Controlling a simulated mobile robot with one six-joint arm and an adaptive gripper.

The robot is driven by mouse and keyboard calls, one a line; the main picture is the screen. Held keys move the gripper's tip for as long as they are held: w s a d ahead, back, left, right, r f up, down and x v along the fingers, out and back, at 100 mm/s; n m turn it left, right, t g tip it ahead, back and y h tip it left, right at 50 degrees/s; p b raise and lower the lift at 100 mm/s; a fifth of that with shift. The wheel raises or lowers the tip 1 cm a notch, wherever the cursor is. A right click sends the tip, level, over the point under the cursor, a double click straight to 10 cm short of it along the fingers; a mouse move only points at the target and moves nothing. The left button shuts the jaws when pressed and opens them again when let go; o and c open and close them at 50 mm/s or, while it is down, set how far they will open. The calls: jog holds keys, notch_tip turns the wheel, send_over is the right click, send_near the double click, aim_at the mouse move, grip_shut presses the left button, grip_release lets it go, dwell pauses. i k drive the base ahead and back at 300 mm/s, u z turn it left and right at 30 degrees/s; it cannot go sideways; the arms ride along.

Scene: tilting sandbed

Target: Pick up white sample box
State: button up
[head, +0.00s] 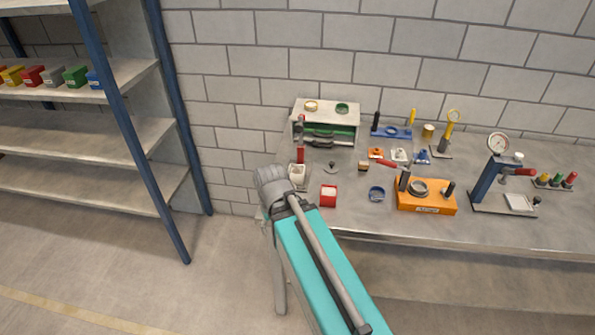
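A small white box (298,172) stands near the left end of the metal workbench. It looks like the white sample box, and my arm's grey joint partly covers its left side. No part of my arm can be seen holding it. My teal arm link reaches up from the bottom of the head view to that grey joint, in front of the bench's left end. A narrow grey part hangs down behind the link, beside the bench. I cannot make out my gripper or its fingers.
A red box (328,196), a blue ring (376,193) and an orange fixture (427,200) stand along the bench's front (480,238). A gauge press (497,175) is at right. An open-fronted case (325,109) stands behind. Shelving (80,145) with coloured bins is at left.

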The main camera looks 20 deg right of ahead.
aim_at(296, 171)
jog(key=z, duration=0.3)
jog(key=k, duration=1.05)
jog(key=u, duration=0.45)
jog(key=i, duration=0.5)
jog(key=z, duration=0.05)
